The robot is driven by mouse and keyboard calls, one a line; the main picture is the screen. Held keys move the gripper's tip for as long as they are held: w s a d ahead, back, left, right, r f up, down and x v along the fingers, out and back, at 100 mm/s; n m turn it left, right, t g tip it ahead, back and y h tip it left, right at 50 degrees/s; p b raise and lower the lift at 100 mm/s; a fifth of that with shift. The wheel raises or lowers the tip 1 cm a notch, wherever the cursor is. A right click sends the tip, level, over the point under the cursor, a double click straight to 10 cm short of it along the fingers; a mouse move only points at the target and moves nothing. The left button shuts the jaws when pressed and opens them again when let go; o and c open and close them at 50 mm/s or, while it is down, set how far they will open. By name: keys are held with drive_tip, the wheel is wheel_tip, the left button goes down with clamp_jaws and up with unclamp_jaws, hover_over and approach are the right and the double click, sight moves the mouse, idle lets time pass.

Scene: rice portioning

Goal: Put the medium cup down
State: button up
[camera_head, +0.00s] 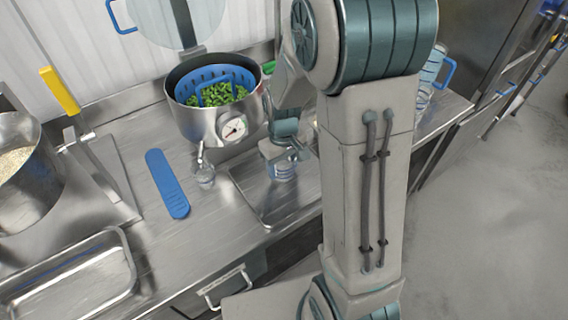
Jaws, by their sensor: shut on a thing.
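The medium cup (282,172) is clear with bluish markings and sits at or just above a shallow metal tray (248,197) on the counter. My gripper (286,153) is shut on the cup's upper part. My arm hides part of the cup and the right side of the tray. I cannot tell whether the cup's base touches the tray.
A pot (204,126) with a blue basket of green vegetables and a dial stands behind. A small clear cup (205,176) is left of the tray. A blue utensil (167,184), rice pot (30,190), empty pan (75,280) and blue-handled jug (430,70) also stand around.

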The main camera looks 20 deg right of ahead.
drive_tip(key=shift+f, duration=0.25)
drive_tip(key=shift+f, duration=0.2)
drive_tip(key=o, duration=1)
